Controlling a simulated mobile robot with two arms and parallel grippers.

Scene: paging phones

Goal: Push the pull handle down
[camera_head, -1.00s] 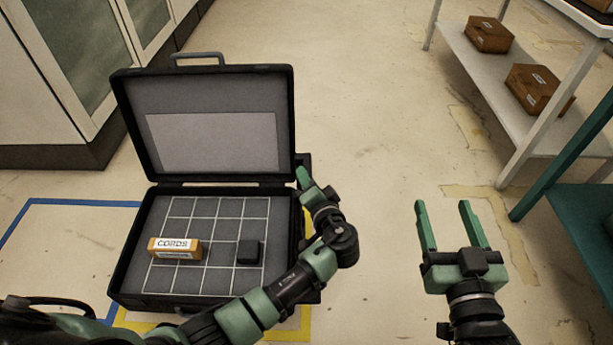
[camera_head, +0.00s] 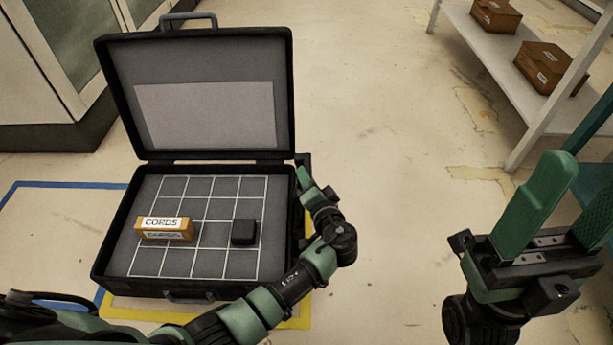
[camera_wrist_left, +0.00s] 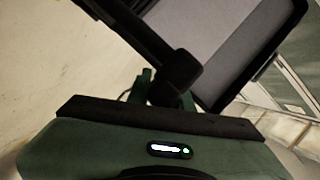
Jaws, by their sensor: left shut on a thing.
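An open black case (camera_head: 118,235) lies on the floor with its lid up. A dark bar, seemingly the pull handle (camera_head: 303,161), shows at the case's right side, mostly hidden by my left gripper (camera_head: 306,184). In the left wrist view a black bar with a thick end, seemingly this handle (camera_wrist_left: 178,72), lies between the fingers of my left gripper (camera_wrist_left: 166,94), which is shut on it. My right gripper (camera_head: 578,190) is open and empty at the right, apart from the case.
Inside the case are an orange CORDS box (camera_head: 165,229) and a small black block (camera_head: 243,232) on a white grid. A shelf (camera_head: 500,50) with brown boxes stands at upper right. A cabinet (camera_head: 50,70) stands at upper left. Floor between case and shelf is clear.

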